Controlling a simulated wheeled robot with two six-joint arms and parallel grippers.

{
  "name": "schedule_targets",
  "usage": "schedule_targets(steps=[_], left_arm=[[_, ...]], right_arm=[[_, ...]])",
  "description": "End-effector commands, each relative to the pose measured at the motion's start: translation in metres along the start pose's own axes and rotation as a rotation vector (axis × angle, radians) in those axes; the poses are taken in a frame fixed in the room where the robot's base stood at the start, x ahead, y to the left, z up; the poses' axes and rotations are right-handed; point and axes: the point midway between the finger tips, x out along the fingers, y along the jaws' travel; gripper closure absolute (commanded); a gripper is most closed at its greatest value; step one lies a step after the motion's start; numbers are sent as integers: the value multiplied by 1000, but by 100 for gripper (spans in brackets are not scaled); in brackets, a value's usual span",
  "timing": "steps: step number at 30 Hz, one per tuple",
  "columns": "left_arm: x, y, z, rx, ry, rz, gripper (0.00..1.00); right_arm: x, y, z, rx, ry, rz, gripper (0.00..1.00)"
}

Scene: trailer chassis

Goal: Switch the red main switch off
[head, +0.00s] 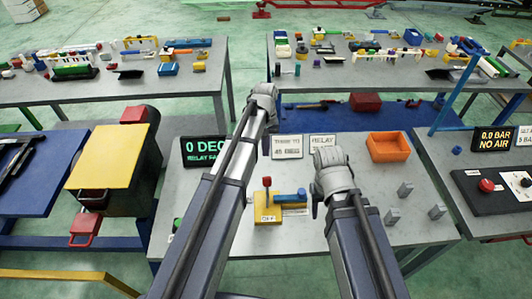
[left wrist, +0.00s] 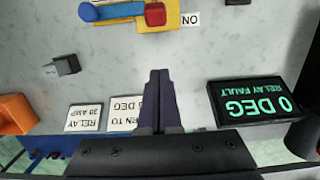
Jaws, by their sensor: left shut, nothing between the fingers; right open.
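A yellow block (head: 267,208) with a red upright lever (head: 267,183) and a blue handle (head: 290,198) stands on the middle table. The red lever's top (left wrist: 155,14) also shows in the left wrist view, beside a label (left wrist: 190,19) reading ON. Another red knob (head: 487,185) sits on a dark panel at the right. Which one is the main switch is not marked legibly. My left gripper (left wrist: 158,76) is shut and empty over the table, apart from the lever. In the head view it (head: 264,103) is beyond the yellow block. My right gripper (head: 328,170) is open, right of the block; its fingertips are mostly hidden.
A display (head: 205,151) reads 0 DEG, RELAY FAULT. Two sign cards (head: 287,147) (head: 323,143) and an orange bin (head: 388,147) stand near the table's back. Several grey blocks (head: 405,189) stand at the right.

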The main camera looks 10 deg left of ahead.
Motion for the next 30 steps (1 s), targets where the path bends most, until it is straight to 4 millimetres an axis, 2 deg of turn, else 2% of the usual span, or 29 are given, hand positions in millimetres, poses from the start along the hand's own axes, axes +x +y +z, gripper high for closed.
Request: schedule_targets(steps=[1,9,21,23,27,30], left_arm=[[10,0,0,0,0,0,100],[47,0,0,0,0,0,100],[94,0,0,0,0,0,100],[80,-1,14,1,0,0,100],[74,-1,32,1,0,0,100],[73,0,38,1,0,0,100]], right_arm=[[10,-1,-1,-1,0,0,50],[47,-4,-3,-9,0,2,50],[93,-8,-5,-12,0,3,50],[77,-7,-4,-12,0,3,50],[70,-6,-4,-12,0,2,50],[68,-6,-4,-12,0,2,50]])
